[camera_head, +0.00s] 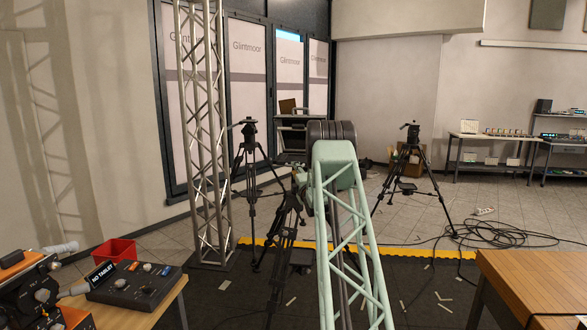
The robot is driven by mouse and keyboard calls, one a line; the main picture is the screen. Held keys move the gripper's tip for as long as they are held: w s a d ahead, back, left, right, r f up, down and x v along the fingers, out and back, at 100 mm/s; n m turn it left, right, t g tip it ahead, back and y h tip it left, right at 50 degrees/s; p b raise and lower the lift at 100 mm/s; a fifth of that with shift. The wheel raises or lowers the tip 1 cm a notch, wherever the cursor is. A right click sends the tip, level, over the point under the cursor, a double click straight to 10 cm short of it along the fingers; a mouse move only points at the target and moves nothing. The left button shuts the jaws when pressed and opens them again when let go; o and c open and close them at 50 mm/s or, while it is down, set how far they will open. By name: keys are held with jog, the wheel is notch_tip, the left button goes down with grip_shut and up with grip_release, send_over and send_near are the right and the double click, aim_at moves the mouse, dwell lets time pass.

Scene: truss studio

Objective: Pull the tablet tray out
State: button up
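I cannot make out a tablet tray for certain. A dark control panel (133,287) with knobs and buttons lies on a wooden table at the lower left. A small black display (102,274) on it reads "NO TABLET". A dark stand (291,137) with a raised brown panel stands at the back centre, partly hidden. My mint-green truss arm (342,230) rises through the middle of the view to a dark joint. My gripper is not in view.
A metal truss tower (202,130) stands left of centre, near a red bin (113,251). Tripods (409,165) stand on both sides of my arm. A wooden table (535,283) fills the lower right. Cables (490,235) lie on the floor.

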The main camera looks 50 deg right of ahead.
jog(key=shift+x, duration=2.1)
jog(key=shift+c, duration=0.7)
jog(key=shift+d, duration=0.1)
grip_shut()
